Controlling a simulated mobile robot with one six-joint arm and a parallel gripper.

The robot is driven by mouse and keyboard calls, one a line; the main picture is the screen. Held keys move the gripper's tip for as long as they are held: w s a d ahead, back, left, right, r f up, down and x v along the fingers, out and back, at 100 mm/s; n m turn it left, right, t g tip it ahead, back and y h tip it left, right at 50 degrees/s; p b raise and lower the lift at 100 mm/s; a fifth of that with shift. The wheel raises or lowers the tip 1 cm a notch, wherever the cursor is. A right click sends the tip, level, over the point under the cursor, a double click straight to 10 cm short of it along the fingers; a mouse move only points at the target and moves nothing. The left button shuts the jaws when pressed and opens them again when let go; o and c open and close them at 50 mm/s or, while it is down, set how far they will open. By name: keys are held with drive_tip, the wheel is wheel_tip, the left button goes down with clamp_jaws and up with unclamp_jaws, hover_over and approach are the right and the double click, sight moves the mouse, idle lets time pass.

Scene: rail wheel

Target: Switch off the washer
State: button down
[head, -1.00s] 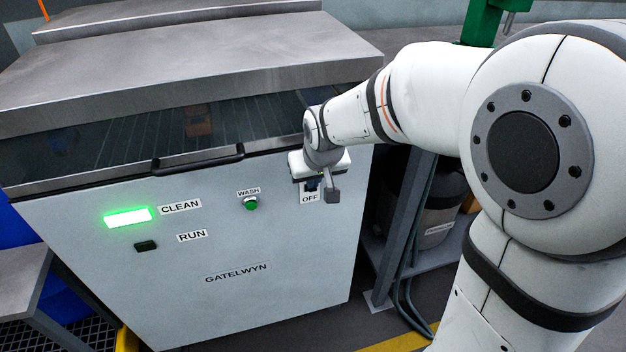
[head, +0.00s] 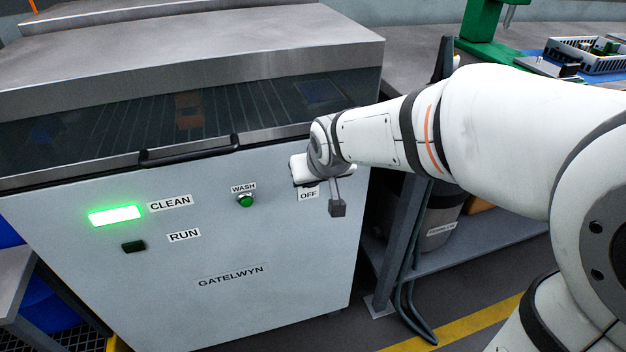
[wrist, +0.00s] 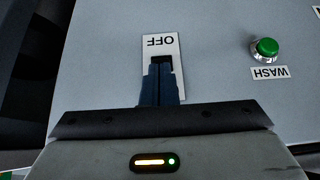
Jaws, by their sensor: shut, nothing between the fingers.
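The washer (head: 270,245) is a grey cabinet with a dark glass front under a steel lid. Its CLEAN lamp (head: 115,215) glows green and its RUN lamp (head: 134,247) is dark. A green WASH button (head: 246,200) sits left of the OFF label (head: 308,194). In the wrist view the OFF label (wrist: 161,43) appears upside down, with a dark part at its lower middle. My gripper (wrist: 162,70) is shut and empty, its fingertips over that part. I cannot tell whether they touch it. The head view hides the fingers and the OFF control behind my wrist.
The lid handle (head: 190,152) crosses the front above the controls. Right of the washer stand a bench leg (head: 398,245) and a dark drum (head: 440,222). A green stand (head: 483,25) is on the bench. Floor before the washer's right corner looks clear.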

drive_tip(key=shift+s+f+t+b, duration=0.1)
drive_tip(key=shift+f+t+b, duration=0.2)
drive_tip(key=shift+b, duration=0.2)
drive_tip(key=t+b, duration=0.1)
drive_tip(key=b, duration=0.1)
drive_tip(key=f+b, duration=0.1)
drive_tip(key=b, duration=0.1)
drive_tip(key=shift+s+d+t+y+b, duration=0.15)
drive_tip(key=shift+s+t+y+b, duration=0.2)
drive_tip(key=shift+t+y, duration=0.05)
drive_tip(key=shift+s+d+f+b, duration=0.1)
drive_tip(key=shift+s+f+b, duration=0.3)
drive_tip(key=shift+b, duration=0.85)
drive_tip(key=shift+w+r, duration=0.1)
drive_tip(key=shift+w, duration=0.05)
drive_tip(key=shift+r+p, duration=0.6)
drive_tip(key=shift+r, duration=0.1)
